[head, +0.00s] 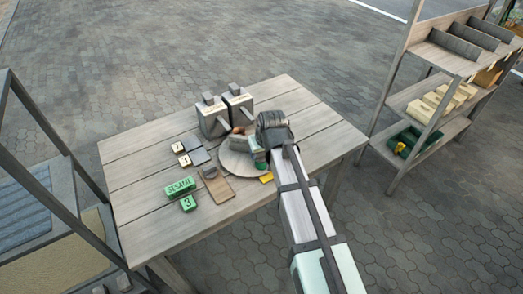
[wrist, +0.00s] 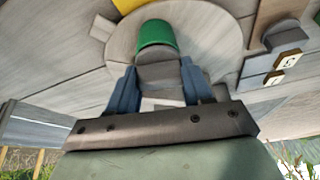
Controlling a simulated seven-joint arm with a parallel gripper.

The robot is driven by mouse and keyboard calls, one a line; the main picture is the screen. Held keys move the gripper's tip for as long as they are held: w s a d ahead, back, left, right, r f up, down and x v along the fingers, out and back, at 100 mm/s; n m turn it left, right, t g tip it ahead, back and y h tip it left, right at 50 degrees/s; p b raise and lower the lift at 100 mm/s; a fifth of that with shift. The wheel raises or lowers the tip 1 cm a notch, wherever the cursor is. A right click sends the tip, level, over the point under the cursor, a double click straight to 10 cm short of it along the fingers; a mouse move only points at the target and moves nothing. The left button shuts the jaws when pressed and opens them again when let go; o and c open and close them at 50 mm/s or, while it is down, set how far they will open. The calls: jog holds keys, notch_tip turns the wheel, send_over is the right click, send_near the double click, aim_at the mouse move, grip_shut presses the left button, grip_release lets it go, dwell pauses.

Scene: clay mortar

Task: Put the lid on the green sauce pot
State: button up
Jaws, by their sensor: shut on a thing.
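My gripper (wrist: 157,88) is shut on a grey block-like piece (wrist: 158,73), held between its two blue fingers. A rounded green piece (wrist: 156,34) shows just beyond the grey one in the wrist view. I cannot tell whether these are lid and pot, or whether they are joined or only in line. In the head view my gripper (head: 264,148) is low over a round grey board (head: 232,162) on the table. The green piece (head: 261,165) shows small beside it there, and the arm hides much of this spot.
On the wooden table (head: 137,222) stand two grey box-shaped containers (head: 213,121) at the back. A green SESAME block (head: 180,187), a green number tile (head: 188,203), a brown board (head: 216,187) and a yellow piece (head: 266,178) lie nearby. The table's right part is fairly clear.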

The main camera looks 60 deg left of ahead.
jog(key=shift+f, duration=0.15)
dwell(0.8)
jog(key=o, duration=1.1)
jog(key=shift+o, duration=0.4)
jog(key=shift+o, duration=1.4)
jog(key=shift+r, duration=3.5)
jog(key=shift+r, duration=0.1)
